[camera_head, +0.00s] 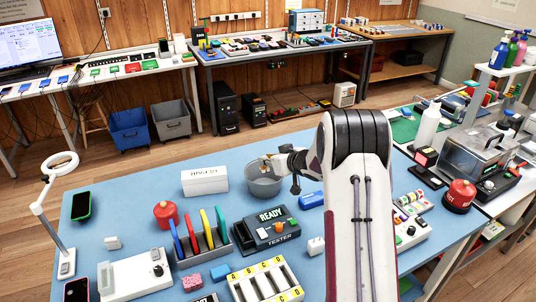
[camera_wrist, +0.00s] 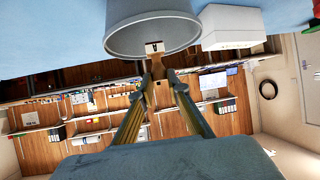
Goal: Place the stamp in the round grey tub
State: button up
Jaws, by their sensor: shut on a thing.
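The round grey tub (camera_head: 262,187) stands on the blue bench mat near its far edge. It also shows in the wrist view (camera_wrist: 150,22), upside down at the top. My gripper (camera_head: 271,161) is at the tub's mouth, its fingers pointing left. In the wrist view, my gripper (camera_wrist: 161,76) is shut on the stamp (camera_wrist: 155,49), which has a light brown body and a pale end with a dark mark. The stamp overlaps the tub's rim there. In the head view it is small and partly hidden by the fingers; its exact height over the tub is unclear.
A white box (camera_head: 205,181) stands close left of the tub. A tester (camera_head: 266,233) and a rack of coloured upright pieces (camera_head: 203,242) are in front. A red container (camera_head: 165,213) stands left.

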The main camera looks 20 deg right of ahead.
jog(key=shift+f, duration=0.9)
jog(key=o, duration=1)
jog(key=shift+r, duration=3.5)
